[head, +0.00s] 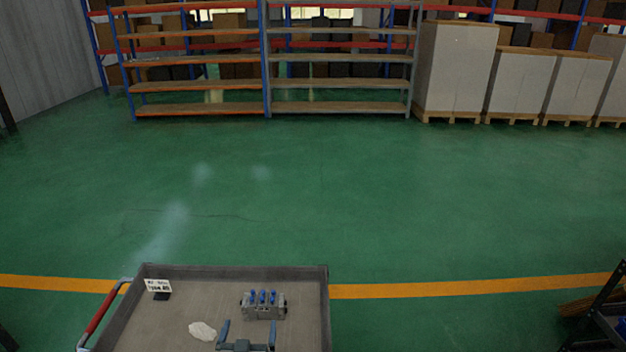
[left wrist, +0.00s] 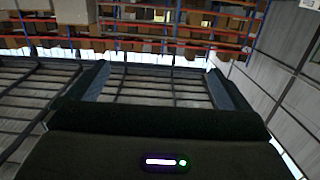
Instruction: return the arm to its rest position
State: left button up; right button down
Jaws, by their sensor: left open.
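My left gripper (head: 248,324) shows at the bottom of the head view, over the near part of the cart's tray. Its two blue-grey fingers are spread apart with nothing between them. In the left wrist view the open fingers (left wrist: 158,75) point toward shelving, with no object between them. A grey valve block (head: 263,308) with blue tops sits on the tray, just beyond the fingers in the picture and apart from them. My right gripper is not in view.
The grey cart tray (head: 327,300) has raised walls and a red handle (head: 103,309) at left. A white crumpled item (head: 203,331) and a small sign (head: 158,286) are on it. Green floor (head: 400,200) lies open beyond, up to shelves (head: 200,85) and pallet boxes (head: 455,70).

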pick_arm(q)
jog(key=s+a+r+g, duration=0.1)
jog(key=s+a+g, duration=0.3)
jog(key=s, duration=0.8)
jog(key=s+a+r+m+g, duration=0.1)
jog(key=s+a+r+g, duration=0.3)
jog(key=s, duration=0.7)
jog(key=s+a+f+g, duration=0.1)
jog(key=s+a+g, duration=0.3)
jog(key=s, duration=0.8)
notch_tip(320, 180, down, 36)
jog(key=a+r+g+y+b, duration=0.1)
jog(key=g+b, duration=0.2)
jog(key=b, duration=0.3)
jog(key=s+a+f+b, duration=0.1)
jog(key=s+f+b, duration=0.2)
jog(key=s+f, duration=0.5)
jog(key=s+f+b, duration=0.3)
jog(key=s+f, duration=0.6)
jog(key=f, duration=0.9)
jog(key=shift+s+a+n+g, duration=0.3)
jog(key=shift+a+g, duration=0.05)
jog(key=shift+g, duration=0.05)
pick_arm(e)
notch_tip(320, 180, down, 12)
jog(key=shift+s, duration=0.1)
